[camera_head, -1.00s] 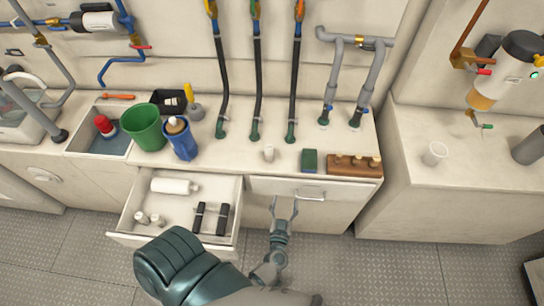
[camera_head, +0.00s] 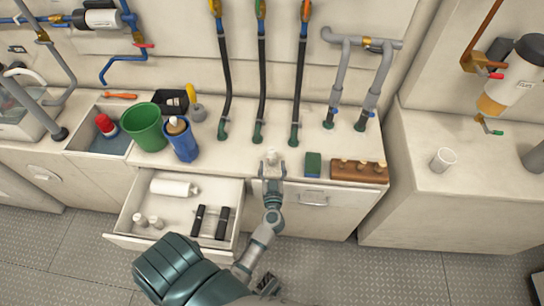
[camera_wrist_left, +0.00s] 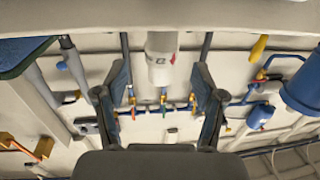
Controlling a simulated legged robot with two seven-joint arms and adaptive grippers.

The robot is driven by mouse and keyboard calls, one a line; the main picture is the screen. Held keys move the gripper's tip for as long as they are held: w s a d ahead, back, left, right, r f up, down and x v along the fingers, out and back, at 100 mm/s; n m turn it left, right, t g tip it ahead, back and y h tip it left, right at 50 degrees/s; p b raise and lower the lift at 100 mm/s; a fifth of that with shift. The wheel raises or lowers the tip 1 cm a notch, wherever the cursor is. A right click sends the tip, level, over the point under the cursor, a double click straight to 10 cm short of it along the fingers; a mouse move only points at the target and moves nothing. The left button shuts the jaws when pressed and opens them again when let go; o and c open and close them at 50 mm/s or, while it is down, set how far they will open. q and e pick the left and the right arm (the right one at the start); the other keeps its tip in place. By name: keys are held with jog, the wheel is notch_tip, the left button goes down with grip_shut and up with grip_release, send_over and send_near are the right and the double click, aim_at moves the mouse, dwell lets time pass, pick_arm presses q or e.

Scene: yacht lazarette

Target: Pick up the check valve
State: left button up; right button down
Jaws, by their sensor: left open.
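The check valve (camera_head: 271,156) is a small whitish cylinder near the front edge of the counter. My left gripper (camera_head: 272,170) is open just in front of it, its two fingers pointing at it. In the left wrist view, which is upside down, the valve (camera_wrist_left: 162,58) is a white cylinder with a small red mark, standing upright on the counter. There it lies between the two spread fingers of the left gripper (camera_wrist_left: 161,76), near their tips, with gaps on both sides. I do not see my right gripper.
A green block (camera_head: 313,164) and a brown wooden rack (camera_head: 358,171) are right of the valve. A blue cup (camera_head: 183,144) and green bucket (camera_head: 144,128) stand left. Black hoses (camera_head: 262,90) rise behind. An open drawer (camera_head: 138,204) juts out at lower left.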

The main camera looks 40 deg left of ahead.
aim_at(272, 160)
pick_arm(q)
jog(key=x, duration=0.1)
jog(key=b+x, duration=0.1)
jog(key=x, duration=0.3)
jog(key=shift+s+f, duration=0.1)
jog(key=shift+f, duration=0.15)
grip_shut()
pick_arm(e)
notch_tip(272, 160, up, 4)
jog(key=shift+d+r, duration=0.1)
jog(key=shift+r, duration=0.05)
pick_arm(q)
jog(key=shift+r, duration=0.15)
pick_arm(e)
jog(key=shift+w, duration=0.15)
